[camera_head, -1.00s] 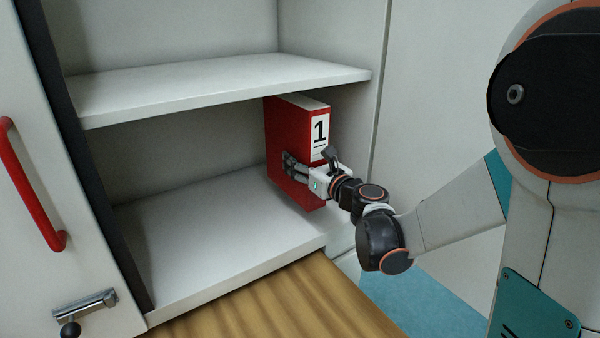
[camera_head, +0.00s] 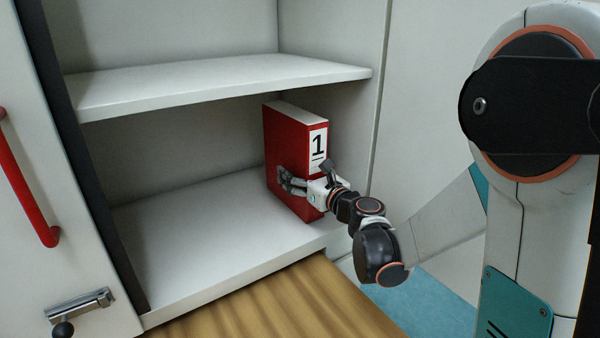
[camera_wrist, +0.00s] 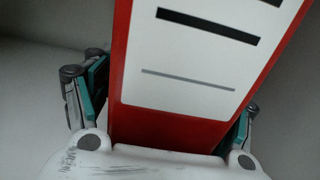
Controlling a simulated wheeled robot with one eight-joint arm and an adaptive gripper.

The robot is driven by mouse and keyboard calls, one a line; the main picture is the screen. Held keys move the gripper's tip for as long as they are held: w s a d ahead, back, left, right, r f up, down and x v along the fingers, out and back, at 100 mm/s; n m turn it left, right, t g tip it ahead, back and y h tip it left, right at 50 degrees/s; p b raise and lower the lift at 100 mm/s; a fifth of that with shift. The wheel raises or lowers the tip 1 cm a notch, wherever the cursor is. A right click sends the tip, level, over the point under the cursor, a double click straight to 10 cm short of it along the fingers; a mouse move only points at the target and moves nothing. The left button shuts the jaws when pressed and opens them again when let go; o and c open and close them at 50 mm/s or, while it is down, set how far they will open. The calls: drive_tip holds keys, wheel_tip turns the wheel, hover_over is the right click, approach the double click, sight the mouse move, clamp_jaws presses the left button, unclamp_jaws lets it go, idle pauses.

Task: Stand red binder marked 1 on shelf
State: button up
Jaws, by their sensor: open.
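The red binder (camera_head: 285,150) marked 1 stands upright on the lower shelf (camera_head: 210,235), near the right side wall. Its white label faces out and also shows in the wrist view (camera_wrist: 200,75). My gripper (camera_head: 305,185) is around the lower part of the binder's spine, one finger on each side. Its jaws are open. In the wrist view the left finger stands a little apart from the binder. The right finger is mostly hidden behind it, so I cannot tell if it touches.
The upper shelf (camera_head: 220,83) is just above the binder. The lower shelf is clear to the left. A cabinet door with a red handle (camera_head: 25,185) and a metal latch (camera_head: 80,305) is at the left. A wooden surface (camera_head: 280,305) lies in front.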

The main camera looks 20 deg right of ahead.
drive_tip(key=p+v, duration=0.2)
drive_tip(key=v, duration=1)
drive_tip(key=shift+r, duration=0.15)
